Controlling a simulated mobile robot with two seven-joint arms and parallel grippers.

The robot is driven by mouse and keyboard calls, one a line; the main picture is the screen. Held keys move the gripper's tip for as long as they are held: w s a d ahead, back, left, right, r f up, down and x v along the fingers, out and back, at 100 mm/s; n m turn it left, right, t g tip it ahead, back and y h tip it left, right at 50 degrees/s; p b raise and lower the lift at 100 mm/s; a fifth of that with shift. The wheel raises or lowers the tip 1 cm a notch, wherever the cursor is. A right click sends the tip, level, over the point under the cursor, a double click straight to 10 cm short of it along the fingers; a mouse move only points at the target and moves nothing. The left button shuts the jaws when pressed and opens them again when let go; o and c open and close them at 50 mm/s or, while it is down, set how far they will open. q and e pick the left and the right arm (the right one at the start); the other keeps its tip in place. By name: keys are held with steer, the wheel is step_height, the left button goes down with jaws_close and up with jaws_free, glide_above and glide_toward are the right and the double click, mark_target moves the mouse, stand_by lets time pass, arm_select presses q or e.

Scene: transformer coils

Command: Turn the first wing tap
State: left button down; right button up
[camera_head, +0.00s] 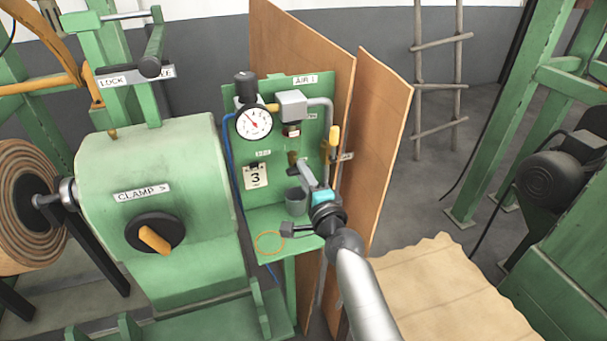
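The green panel labelled AIR 1 (272,85) carries pipes and fittings. A yellow tap handle (334,137) stands upright on the pipe at the panel's right side, with a small label beside it. A small brownish fitting (292,158) shows lower on the panel. I cannot tell which of these is the first wing tap. My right gripper (303,172) reaches up in front of the panel, close to the brownish fitting and below and left of the yellow handle. Its fingertips are small and partly hidden, so contact and opening are unclear. My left gripper is out of view.
A round gauge (253,123) and a card marked 3 (255,177) are left of my gripper. Wooden boards (378,150) rise close on the right. The green CLAMP machine (165,215) stands left.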

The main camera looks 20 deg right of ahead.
steer(key=o, duration=0.3)
steer(key=s, duration=1.5)
steer(key=shift+s+d, duration=0.15)
steer(key=shift+d, duration=0.1)
